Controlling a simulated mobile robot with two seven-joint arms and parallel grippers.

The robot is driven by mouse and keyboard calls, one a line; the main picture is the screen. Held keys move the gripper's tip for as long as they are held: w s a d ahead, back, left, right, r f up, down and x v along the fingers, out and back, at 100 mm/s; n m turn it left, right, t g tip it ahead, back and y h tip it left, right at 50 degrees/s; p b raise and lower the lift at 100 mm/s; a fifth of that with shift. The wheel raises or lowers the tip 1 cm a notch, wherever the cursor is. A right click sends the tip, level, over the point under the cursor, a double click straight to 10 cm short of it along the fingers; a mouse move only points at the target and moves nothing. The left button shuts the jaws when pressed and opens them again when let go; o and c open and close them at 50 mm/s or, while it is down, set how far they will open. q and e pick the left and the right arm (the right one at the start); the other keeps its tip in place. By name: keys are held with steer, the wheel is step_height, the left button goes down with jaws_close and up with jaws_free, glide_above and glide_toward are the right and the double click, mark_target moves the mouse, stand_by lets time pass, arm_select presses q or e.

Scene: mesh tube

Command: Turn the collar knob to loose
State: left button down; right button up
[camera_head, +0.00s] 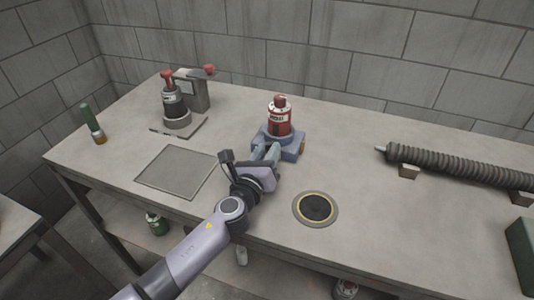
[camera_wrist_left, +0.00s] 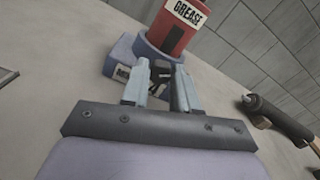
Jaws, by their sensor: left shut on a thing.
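A red grease can (camera_head: 279,116) stands upright in a blue-grey collar base (camera_head: 291,152) on the table. The can also shows in the left wrist view (camera_wrist_left: 182,28), with a white GREASE label. My left gripper (camera_head: 268,150) reaches the front of the base. In the left wrist view its fingers (camera_wrist_left: 161,76) are on either side of a small dark collar knob (camera_wrist_left: 160,73) and shut on it. The fingers partly hide the knob, and its setting is not readable. A small label (camera_wrist_left: 122,73) shows on the base left of the fingers. My right gripper is not in view.
A dark bottle (camera_head: 175,104) in a stand is at the back left. A flat grey plate (camera_head: 177,171) and a round dark opening (camera_head: 316,207) flank my arm. A ribbed hose (camera_head: 450,165) lies on blocks at right.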

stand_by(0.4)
arm_select(q)
steer(key=c, duration=0.9)
jaws_free()
steer(key=shift+o, duration=0.2)
steer(key=shift+p+v, duration=0.7)
steer(key=shift+v, duration=2.85)
steer(key=shift+r, duration=0.1)
